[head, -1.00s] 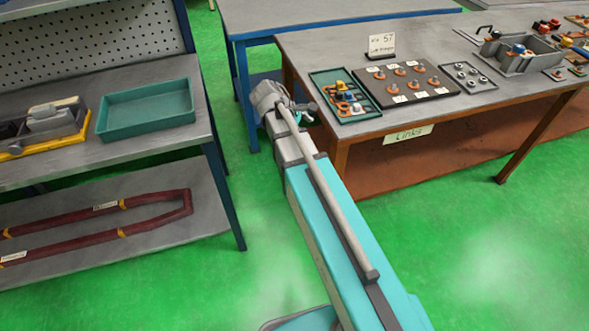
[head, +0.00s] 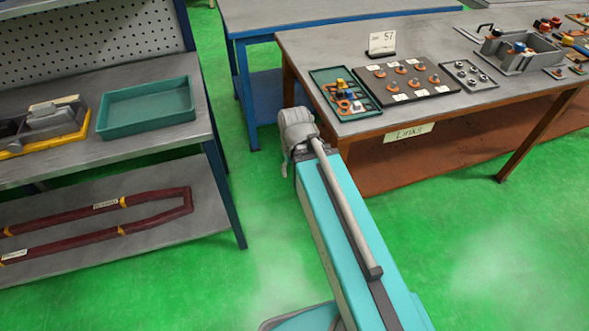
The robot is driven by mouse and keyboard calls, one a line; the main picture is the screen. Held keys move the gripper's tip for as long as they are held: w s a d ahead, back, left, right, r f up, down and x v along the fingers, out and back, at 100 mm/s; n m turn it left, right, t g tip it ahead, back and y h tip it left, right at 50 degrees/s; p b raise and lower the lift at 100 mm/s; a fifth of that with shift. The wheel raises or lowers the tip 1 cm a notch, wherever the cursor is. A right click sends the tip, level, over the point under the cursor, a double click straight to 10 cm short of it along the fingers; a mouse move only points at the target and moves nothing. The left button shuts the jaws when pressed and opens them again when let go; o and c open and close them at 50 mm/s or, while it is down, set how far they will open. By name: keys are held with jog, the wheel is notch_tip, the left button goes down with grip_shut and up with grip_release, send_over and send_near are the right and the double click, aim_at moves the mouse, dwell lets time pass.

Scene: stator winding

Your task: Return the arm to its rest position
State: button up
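My arm reaches forward from the bottom of the head view, over the green floor between the shelf and the tables. Its far end is a grey rounded joint, just short of the brown table's near left corner. I cannot make out my gripper or its fingers, so I cannot tell whether it holds anything. The arm's end looks clear of the small teal tray (head: 318,76) of parts on the brown table (head: 465,107).
A black board (head: 446,91) with several copper-coloured pieces, a small plate of fittings (head: 470,77) and a grey bin (head: 538,60) are on that table. A blue table (head: 310,13) stands behind.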

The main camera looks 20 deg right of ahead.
jog(key=shift+r, duration=0.1)
notch_tip(320, 180, up, 10)
jog(key=p, duration=0.9)
jog(key=shift+f+p, duration=0.25)
jog(key=shift+p, duration=0.15)
dwell(0.5)
